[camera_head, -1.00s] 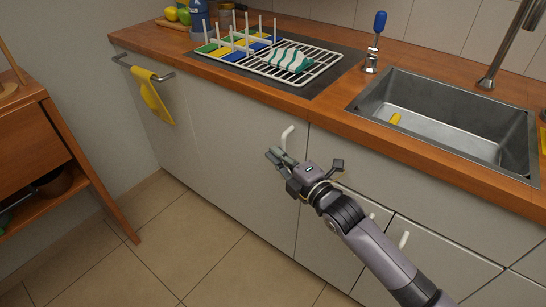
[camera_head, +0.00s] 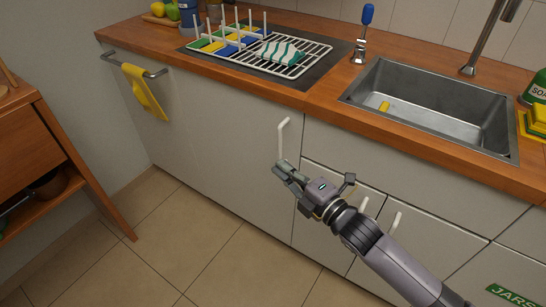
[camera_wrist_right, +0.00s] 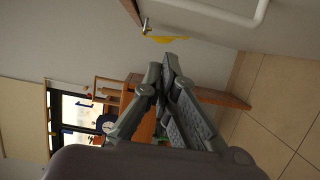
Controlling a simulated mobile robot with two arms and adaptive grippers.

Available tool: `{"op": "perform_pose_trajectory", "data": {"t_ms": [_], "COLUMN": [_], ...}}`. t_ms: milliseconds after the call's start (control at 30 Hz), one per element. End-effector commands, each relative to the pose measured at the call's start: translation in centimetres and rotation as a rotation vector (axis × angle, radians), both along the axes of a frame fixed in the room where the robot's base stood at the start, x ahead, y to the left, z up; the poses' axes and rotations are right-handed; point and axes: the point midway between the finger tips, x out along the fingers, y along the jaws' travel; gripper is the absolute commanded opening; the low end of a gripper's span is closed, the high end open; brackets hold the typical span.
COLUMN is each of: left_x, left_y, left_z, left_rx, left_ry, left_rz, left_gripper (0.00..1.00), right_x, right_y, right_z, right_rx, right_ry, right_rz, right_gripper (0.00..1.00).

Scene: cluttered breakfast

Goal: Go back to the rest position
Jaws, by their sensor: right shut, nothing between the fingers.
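My right gripper (camera_head: 284,172) is in front of the closed cabinet doors, just below the lower end of a white vertical door handle (camera_head: 282,138). Its fingers are shut and empty. In the right wrist view the two fingers (camera_wrist_right: 168,62) meet at their tips with nothing between them. The same white handle shows at the top of that view (camera_wrist_right: 225,15). I cannot tell from these views whether the gripper touches the door. My left gripper is in neither view.
A yellow towel (camera_head: 146,95) hangs on a rail. A wooden shelf unit (camera_head: 40,150) stands left. The tiled floor (camera_head: 190,240) between is clear.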

Motion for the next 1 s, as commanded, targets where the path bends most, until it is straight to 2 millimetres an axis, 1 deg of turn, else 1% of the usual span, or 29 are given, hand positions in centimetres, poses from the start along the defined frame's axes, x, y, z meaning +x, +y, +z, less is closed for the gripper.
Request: {"op": "perform_pose_trajectory", "data": {"t_ms": [33, 133, 600, 667, 700, 767, 867, 900, 967, 1000], "left_x": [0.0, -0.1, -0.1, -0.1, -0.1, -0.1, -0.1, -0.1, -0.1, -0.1], "left_y": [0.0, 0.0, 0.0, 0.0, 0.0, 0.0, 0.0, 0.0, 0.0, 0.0], "left_z": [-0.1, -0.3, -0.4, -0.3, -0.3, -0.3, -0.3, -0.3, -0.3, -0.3], "left_rx": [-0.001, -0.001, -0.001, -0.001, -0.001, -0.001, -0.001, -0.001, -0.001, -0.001], "left_ry": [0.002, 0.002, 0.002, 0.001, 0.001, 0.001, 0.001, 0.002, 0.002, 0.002], "left_rz": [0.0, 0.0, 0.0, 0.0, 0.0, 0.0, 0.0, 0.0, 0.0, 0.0], "left_gripper": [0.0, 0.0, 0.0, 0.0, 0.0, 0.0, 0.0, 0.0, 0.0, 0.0], "right_x": [-0.3, -0.7, -0.7, -0.7, -0.7, -0.8, -1.4, -2.0, -3.6, -4.9], "right_y": [-0.4, -0.6, -0.6, -0.7, -0.9, -1.4, -3.1, -4.1, -5.7, -6.7], "right_z": [0.0, 0.0, 0.0, -0.2, -0.8, -2.4, -7.1, -9.6, -13.5, -16.2], "right_rx": [-0.003, -0.002, -0.001, 0.004, 0.016, 0.049, 0.152, 0.207, 0.294, 0.353], "right_ry": [0.0, -0.001, -0.001, 0.012, 0.037, 0.113, 0.337, 0.448, 0.623, 0.735], "right_rz": [-0.001, -0.001, 0.0, -0.006, -0.017, -0.052, -0.169, -0.235, -0.35, -0.433], "right_gripper": [0.0, 0.0, 0.0, 0.0, 0.0, 0.0, 0.0, 0.0, 0.0, 0.0]}}
